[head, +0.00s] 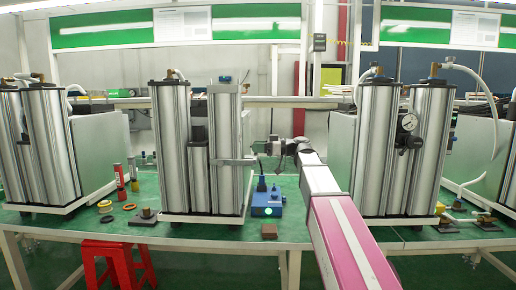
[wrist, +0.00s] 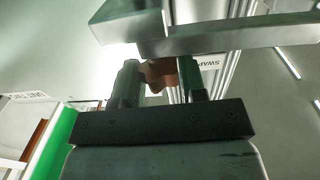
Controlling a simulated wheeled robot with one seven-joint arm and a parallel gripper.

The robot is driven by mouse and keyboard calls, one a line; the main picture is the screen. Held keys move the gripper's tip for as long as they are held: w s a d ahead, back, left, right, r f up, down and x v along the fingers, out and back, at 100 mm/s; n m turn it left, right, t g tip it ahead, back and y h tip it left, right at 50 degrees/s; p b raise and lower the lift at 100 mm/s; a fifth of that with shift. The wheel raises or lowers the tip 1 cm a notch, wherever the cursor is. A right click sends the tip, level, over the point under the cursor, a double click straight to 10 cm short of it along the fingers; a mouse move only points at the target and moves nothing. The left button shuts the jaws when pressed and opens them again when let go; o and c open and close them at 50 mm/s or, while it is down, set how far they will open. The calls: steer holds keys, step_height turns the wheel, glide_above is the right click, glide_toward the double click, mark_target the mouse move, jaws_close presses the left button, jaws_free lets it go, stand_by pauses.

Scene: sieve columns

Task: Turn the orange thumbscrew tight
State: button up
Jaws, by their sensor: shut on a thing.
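The orange thumbscrew (wrist: 160,72) shows in the wrist view as a dull orange-brown lobed knob under a metal bracket (wrist: 230,38). My gripper (wrist: 161,84) has one finger on each side of it and is shut on it. The bracket hides the upper part of the thumbscrew. In the head view my gripper (head: 262,148) is at the right side of the middle silver column (head: 226,130), beside the bracket (head: 234,161) across it. The thumbscrew cannot be made out in the head view.
More silver columns (head: 375,150) stand to the right. A red stool (head: 113,250) stands at the table's front left.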

steer(key=m+t, duration=0.2)
steer(key=t, duration=0.1)
steer(key=m+t+h, duration=0.1)
steer(key=shift+s+t, duration=0.3)
steer(key=shift+m+t+h, duration=1.4)
steer(key=shift+m+t, duration=0.4)
steer(key=shift+t, duration=0.6)
steer(key=shift+w, duration=0.1)
steer(key=o, duration=0.9)
steer(key=v, duration=1)
steer(key=shift+s+d, duration=0.2)
steer(key=shift+s, duration=0.15)
